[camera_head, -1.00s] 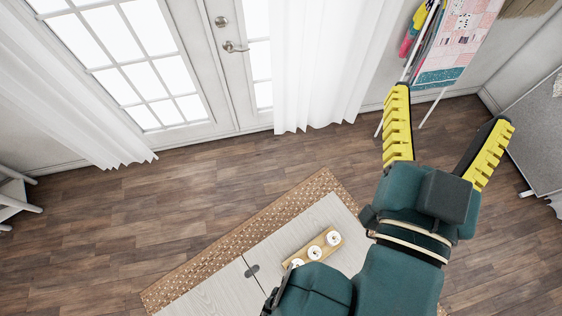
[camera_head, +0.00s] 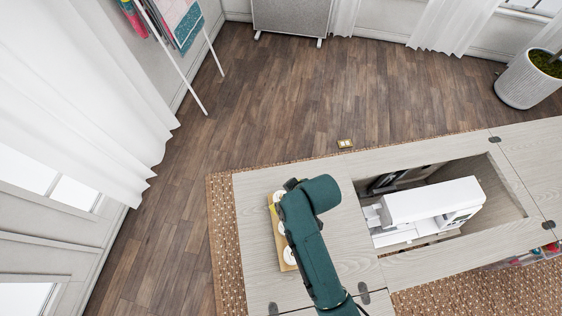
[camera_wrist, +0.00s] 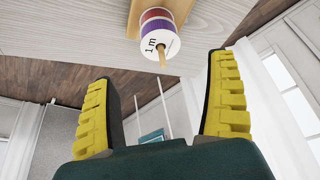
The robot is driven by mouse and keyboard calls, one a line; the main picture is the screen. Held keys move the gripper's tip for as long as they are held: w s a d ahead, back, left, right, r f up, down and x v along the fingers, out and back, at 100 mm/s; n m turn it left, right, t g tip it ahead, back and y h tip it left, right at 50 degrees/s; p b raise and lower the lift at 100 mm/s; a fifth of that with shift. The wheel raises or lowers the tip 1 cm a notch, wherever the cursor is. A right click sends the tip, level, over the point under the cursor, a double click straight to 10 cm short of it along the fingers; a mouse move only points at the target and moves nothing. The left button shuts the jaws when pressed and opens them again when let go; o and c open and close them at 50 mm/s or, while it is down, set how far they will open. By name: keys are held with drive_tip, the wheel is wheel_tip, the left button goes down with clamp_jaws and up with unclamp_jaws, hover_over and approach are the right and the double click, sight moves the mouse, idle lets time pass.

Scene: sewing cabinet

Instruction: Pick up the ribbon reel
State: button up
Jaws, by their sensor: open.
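In the wrist view a reel stack (camera_wrist: 158,40) has a white end face marked "1 m" and purple and red ribbon bands. It sits on a wooden peg (camera_wrist: 161,60) of a wooden stand (camera_wrist: 168,6), at the top of the picture. My gripper (camera_wrist: 162,80) is open, and its yellow-padded fingers lie to either side of the peg line, nothing between them. The reel appears beyond the fingertips, apart from them. In the head view the wooden stand (camera_head: 273,215) with white-faced reels (camera_head: 289,256) lies on the cabinet top, partly covered by my arm. My gripper is hidden there.
A white sewing machine (camera_head: 430,208) sits in the recess of the pale cabinet top (camera_head: 258,290), right of my arm. A small gold-coloured item (camera_head: 344,143) lies near the cabinet's far edge. A patterned rug (camera_head: 224,245) lies under the cabinet; wood floor (camera_head: 320,85) is clear beyond.

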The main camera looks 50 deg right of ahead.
drive_tip(key=b+x, duration=0.1)
drive_tip(key=x, duration=0.7)
drive_tip(key=shift+f+b, duration=0.25)
drive_tip(key=shift+b, duration=0.05)
drive_tip(key=shift+a, duration=0.1)
drive_tip(key=c, duration=1.1)
